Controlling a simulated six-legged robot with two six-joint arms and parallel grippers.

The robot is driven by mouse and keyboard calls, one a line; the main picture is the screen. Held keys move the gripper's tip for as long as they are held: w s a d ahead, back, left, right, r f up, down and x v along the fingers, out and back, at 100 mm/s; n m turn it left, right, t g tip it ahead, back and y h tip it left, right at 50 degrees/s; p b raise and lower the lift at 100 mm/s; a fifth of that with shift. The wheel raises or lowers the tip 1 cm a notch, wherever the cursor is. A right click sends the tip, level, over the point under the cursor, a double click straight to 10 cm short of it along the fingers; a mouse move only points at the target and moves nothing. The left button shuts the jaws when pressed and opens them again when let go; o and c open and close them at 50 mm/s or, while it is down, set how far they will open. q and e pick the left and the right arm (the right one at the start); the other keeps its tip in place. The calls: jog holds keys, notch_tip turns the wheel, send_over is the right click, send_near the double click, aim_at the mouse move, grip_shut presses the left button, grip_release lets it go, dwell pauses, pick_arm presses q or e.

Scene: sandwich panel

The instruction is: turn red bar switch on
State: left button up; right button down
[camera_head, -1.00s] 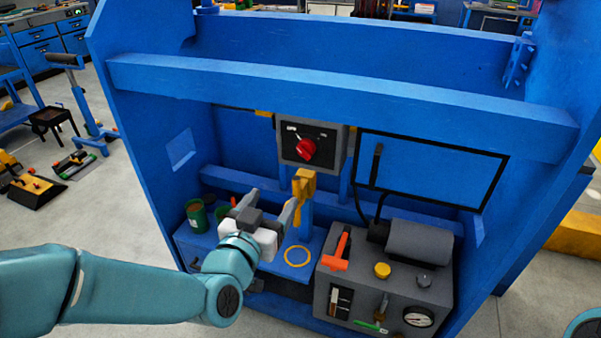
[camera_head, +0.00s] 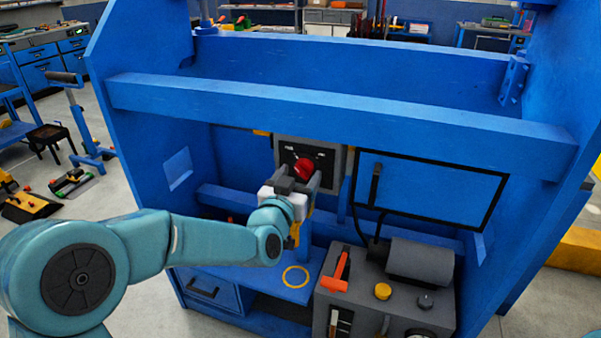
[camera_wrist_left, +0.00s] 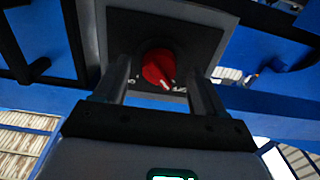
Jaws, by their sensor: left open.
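The red bar switch (camera_head: 304,168) is a red rotary knob on a dark plate in a grey box (camera_head: 338,160), mounted under the blue crossbeam. In the left wrist view the red knob (camera_wrist_left: 158,68) shows between and beyond my fingers, with a white mark on its lower right edge. My left gripper (camera_head: 299,178) is open just below and in front of the knob; its two fingers (camera_wrist_left: 160,90) point at the box, one on each side of the knob in the wrist view. I cannot tell whether they touch it. My right gripper is not in view.
A yellow post (camera_head: 296,232) stands just below my left gripper. A grey machine with an orange-red lever (camera_head: 338,272) and a yellow knob (camera_head: 382,291) stands to the lower right. A black-framed blue panel (camera_head: 430,190) hangs right of the switch box. The blue crossbeam (camera_head: 340,115) runs above.

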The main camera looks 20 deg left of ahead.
pick_arm(q)
jog(key=shift+w, duration=0.65)
jog(key=c, duration=1.1)
jog(key=shift+o, duration=0.2)
